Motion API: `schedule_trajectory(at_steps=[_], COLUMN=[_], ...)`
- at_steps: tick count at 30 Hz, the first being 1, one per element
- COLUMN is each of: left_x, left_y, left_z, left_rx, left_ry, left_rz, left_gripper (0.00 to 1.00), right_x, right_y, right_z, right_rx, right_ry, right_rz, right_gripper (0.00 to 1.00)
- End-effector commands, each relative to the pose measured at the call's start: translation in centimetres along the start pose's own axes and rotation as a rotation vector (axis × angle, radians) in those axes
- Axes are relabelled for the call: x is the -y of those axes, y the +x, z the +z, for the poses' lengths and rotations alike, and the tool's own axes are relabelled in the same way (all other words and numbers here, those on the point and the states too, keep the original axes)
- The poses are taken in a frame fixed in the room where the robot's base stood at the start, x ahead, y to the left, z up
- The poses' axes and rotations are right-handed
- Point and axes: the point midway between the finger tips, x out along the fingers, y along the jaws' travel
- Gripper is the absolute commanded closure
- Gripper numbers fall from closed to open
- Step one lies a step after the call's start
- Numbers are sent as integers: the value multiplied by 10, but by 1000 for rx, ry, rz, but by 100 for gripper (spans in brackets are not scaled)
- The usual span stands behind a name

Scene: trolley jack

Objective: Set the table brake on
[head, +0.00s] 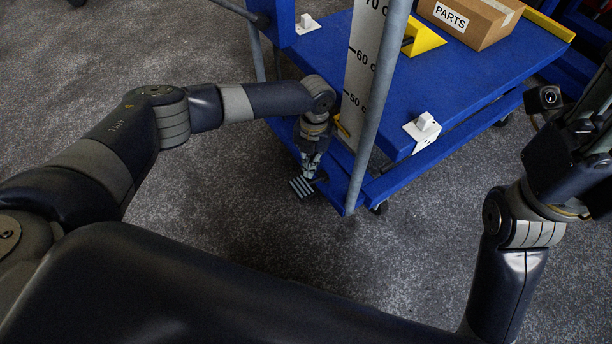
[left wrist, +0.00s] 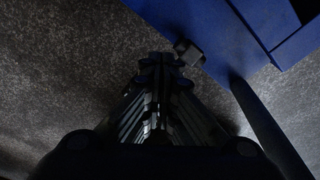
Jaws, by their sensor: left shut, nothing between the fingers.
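The blue wheeled table (head: 455,72) stands at the upper right in the head view, and its blue frame (left wrist: 262,22) shows at the top right in the left wrist view. My left gripper (head: 303,185) is shut and empty, pointing down low beside the table's near left corner. In the left wrist view its fingertips (left wrist: 160,62) are close to a small dark block (left wrist: 189,53) at the frame's edge; I cannot tell whether they touch or whether this block is the brake. My right gripper (head: 575,150) is dark and partly cut off at the right edge; its fingers are unclear.
A grey upright post (head: 379,100) and a height scale (head: 361,65) rise close to my left gripper. On the table are a PARTS box (head: 470,20), a yellow wedge (head: 424,38) and a white fitting (head: 423,132). Grey carpet (head: 240,200) is clear in front.

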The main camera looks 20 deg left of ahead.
Motion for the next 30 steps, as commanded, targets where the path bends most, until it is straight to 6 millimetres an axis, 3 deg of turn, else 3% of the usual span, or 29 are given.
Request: schedule_trajectory(at_steps=[18, 30], left_x=[0, 0], left_y=[-108, -118], left_z=[1, 0], left_rx=[2, 1], left_ry=[0, 0], left_rz=[-1, 0], left_gripper=[100, 100], right_x=[0, 0], right_y=[0, 0], right_z=[0, 0], right_rx=[1, 2], right_ry=[0, 0], right_rz=[0, 0], right_gripper=[60, 60])
